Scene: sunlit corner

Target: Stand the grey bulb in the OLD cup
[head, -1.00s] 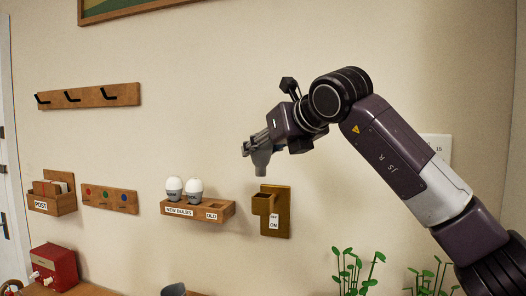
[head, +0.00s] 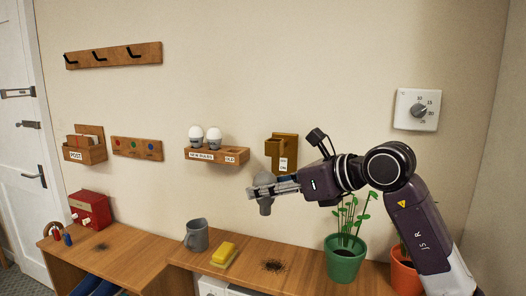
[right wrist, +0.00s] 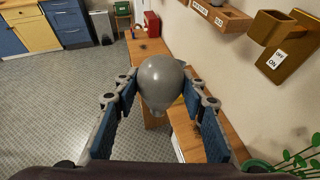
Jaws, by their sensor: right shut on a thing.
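The grey bulb (head: 265,207) is in my right gripper (head: 262,190), which is shut on it. It looks roughly upright, with its round end up in the right wrist view (right wrist: 162,78). The OLD cup (head: 233,151) is the hole at the right end of the wooden wall rack, by the OLD label; it also shows in the right wrist view (right wrist: 228,13). It looks empty. In the head view the bulb is lower than the cup and to its right, apart from it. My left gripper is out of view.
Two white bulbs (head: 204,138) stand in the rack's NEW BULBS part. The bench (head: 240,277) below holds a grey mug (head: 196,235), a yellow sponge (head: 224,252) and potted plants (head: 345,259).

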